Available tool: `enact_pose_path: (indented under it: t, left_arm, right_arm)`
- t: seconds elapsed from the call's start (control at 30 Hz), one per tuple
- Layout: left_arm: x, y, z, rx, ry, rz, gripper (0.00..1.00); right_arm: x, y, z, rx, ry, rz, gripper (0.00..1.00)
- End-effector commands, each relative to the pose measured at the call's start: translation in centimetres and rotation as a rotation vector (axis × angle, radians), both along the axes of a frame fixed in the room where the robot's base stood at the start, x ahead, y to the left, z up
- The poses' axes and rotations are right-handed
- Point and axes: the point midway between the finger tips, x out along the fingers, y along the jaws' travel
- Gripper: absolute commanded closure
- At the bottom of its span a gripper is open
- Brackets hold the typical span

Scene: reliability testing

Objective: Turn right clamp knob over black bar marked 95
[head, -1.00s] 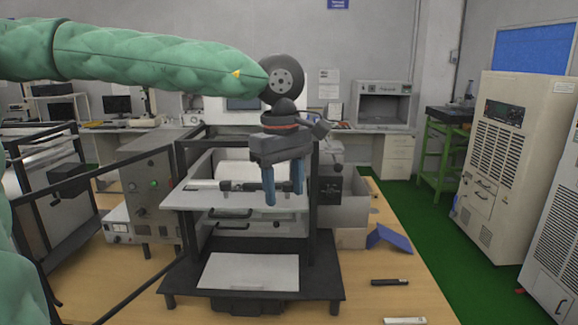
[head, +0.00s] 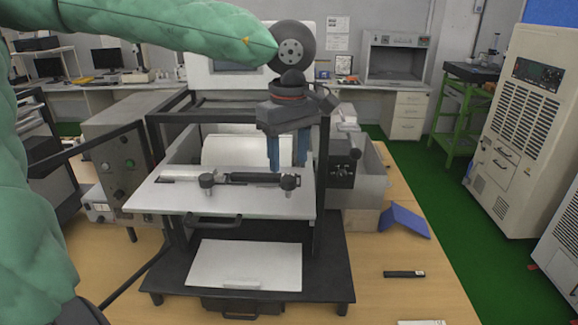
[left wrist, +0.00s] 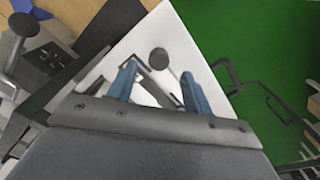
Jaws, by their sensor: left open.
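The right clamp knob (head: 289,182) is a small dark round knob at the right end of the black bar (head: 252,177) on the white plate (head: 225,203) of the black-framed machine. A second dark knob (head: 206,181) stands toward the bar's left end. The marking 95 is too small to read. My left gripper (head: 288,165) points down with two blue fingers, open and empty, over or just behind the right knob. In the left wrist view a dark round knob (left wrist: 158,58) shows just beyond the spread fingertips of my left gripper (left wrist: 160,76). My right gripper is not in view.
The black frame post (head: 324,165) stands close to the right of my left gripper. A dark control box (head: 342,170) is beside it. A white sheet (head: 245,264) lies on the lower black base. A blue object (head: 405,220) and a black marker-like item (head: 404,274) lie on the wooden table.

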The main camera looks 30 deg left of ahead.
Motion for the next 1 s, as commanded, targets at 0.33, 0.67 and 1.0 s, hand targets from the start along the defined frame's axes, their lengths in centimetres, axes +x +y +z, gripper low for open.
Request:
enact_pose_path:
  t: [0.33, 0.67, 1.0]
  left_arm:
    - [0.0, 0.0, -3.6, -0.001, 0.001, 0.002, 0.50]
    - [0.0, 0.0, -4.4, -0.001, 0.000, 0.001, 0.50]
    - [0.0, 0.0, -4.3, -0.001, 0.000, 0.001, 0.94]
  right_arm:
    - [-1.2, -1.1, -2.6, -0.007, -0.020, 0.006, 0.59]
    - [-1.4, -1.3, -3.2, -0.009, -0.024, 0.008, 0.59]
    - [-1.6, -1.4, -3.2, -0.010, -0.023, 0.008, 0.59]
